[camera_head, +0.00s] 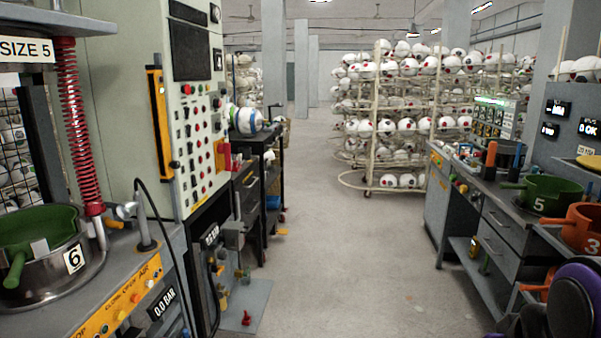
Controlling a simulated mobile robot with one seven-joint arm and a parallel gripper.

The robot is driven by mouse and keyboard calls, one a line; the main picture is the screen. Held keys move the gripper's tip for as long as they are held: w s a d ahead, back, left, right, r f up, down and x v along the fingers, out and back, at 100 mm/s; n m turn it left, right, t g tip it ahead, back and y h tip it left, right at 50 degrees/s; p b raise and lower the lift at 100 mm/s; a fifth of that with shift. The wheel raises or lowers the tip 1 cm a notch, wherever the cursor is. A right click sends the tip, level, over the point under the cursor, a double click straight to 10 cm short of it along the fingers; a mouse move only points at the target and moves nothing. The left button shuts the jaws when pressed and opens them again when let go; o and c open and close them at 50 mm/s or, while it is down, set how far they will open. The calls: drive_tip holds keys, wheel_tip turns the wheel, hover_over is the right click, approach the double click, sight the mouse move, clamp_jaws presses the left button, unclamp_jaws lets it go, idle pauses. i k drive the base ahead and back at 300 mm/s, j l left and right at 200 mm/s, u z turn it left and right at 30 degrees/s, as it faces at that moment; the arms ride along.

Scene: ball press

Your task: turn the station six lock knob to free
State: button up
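Station six is at the left edge, with a steel bowl (55,283) bearing a "6" label and a green handled mould (35,222) seated in it. A yellow control strip (108,312) with small coloured knobs runs along the station's front edge, and "AIR" can be read on it. A grey metal knob or lever (125,211) stands behind the bowl, beside the red spring. I cannot tell which of these is the lock knob, or its setting. My gripper is not in view.
A tall cabinet (130,90) with a button panel stands behind station six. The aisle floor (335,250) is clear. A bench (510,225) with green and orange moulds is at right. A rack of balls (400,110) stands behind.

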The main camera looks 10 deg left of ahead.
sight(94, 208)
drive_tip(key=i+u, duration=0.3)
drive_tip(key=i, duration=0.2)
drive_tip(key=i+l+u, duration=0.2)
drive_tip(key=i+u, duration=0.15)
drive_tip(key=i, duration=0.15)
drive_tip(key=i+u, duration=0.2)
drive_tip(key=u, duration=0.2)
drive_tip(key=i+u, duration=0.15)
drive_tip(key=u, duration=0.2)
drive_tip(key=i+l+u, duration=0.15)
drive_tip(key=u, duration=0.25)
drive_tip(key=i+u, duration=0.15)
drive_tip(key=u, duration=0.25)
drive_tip(key=i+l+u, duration=0.1)
drive_tip(key=u, duration=0.3)
drive_tip(key=i+l+u, duration=0.1)
drive_tip(key=u, duration=0.3)
drive_tip(key=l, duration=0.1)
